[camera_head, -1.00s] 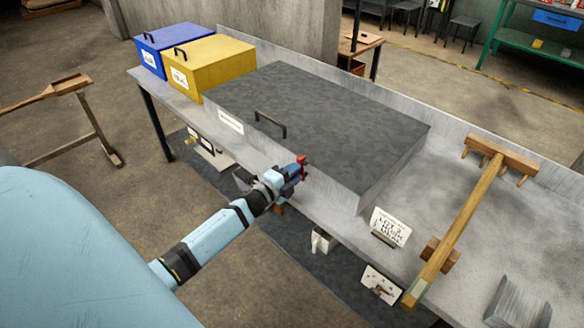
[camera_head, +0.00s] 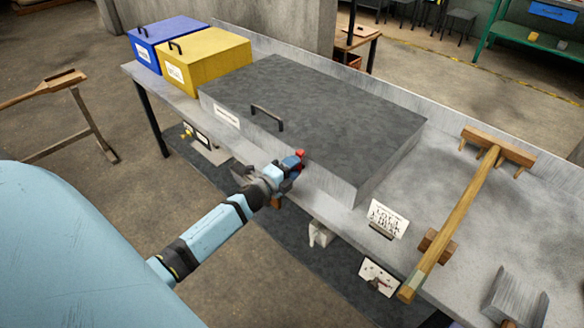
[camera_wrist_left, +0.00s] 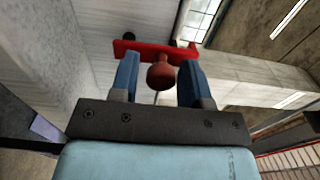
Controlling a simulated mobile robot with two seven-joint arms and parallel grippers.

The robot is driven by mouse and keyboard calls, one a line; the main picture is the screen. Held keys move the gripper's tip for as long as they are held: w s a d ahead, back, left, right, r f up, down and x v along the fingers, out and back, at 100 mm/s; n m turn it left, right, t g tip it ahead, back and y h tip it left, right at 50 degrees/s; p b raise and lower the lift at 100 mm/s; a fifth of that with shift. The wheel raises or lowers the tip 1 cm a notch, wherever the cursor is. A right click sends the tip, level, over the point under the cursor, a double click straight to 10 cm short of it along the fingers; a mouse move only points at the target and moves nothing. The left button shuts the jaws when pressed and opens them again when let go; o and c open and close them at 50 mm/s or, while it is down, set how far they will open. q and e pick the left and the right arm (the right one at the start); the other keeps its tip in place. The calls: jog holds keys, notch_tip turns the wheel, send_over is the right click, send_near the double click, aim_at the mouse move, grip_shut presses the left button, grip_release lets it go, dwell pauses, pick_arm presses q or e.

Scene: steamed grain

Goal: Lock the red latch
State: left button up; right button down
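The red latch (camera_head: 300,154) is at the front face of the long grey-topped box (camera_head: 330,100), partly hidden by my left gripper (camera_head: 291,164). In the left wrist view, the latch is a red bar (camera_wrist_left: 155,49) with a round dark-red knob (camera_wrist_left: 160,74). The blue fingers of my left gripper (camera_wrist_left: 159,66) stand apart, one on each side of the knob. A small gap shows on the knob's left; the right finger is very close to it, and I cannot tell whether they touch. My right gripper is not in view.
A black handle (camera_head: 267,119) is on the box. A blue box (camera_head: 172,38) and a yellow box (camera_head: 205,60) stand at the bench's left end. A wooden rake (camera_head: 466,205) and a small sign (camera_head: 387,219) lie to the right. Cards hang below the bench's front edge.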

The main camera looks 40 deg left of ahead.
pick_arm(q)
jog(key=shift+o, duration=0.5)
jog(key=shift+s, duration=0.1)
jog(key=shift+s, duration=0.3)
jog(key=s+a, duration=0.1)
jog(key=s, duration=1.2)
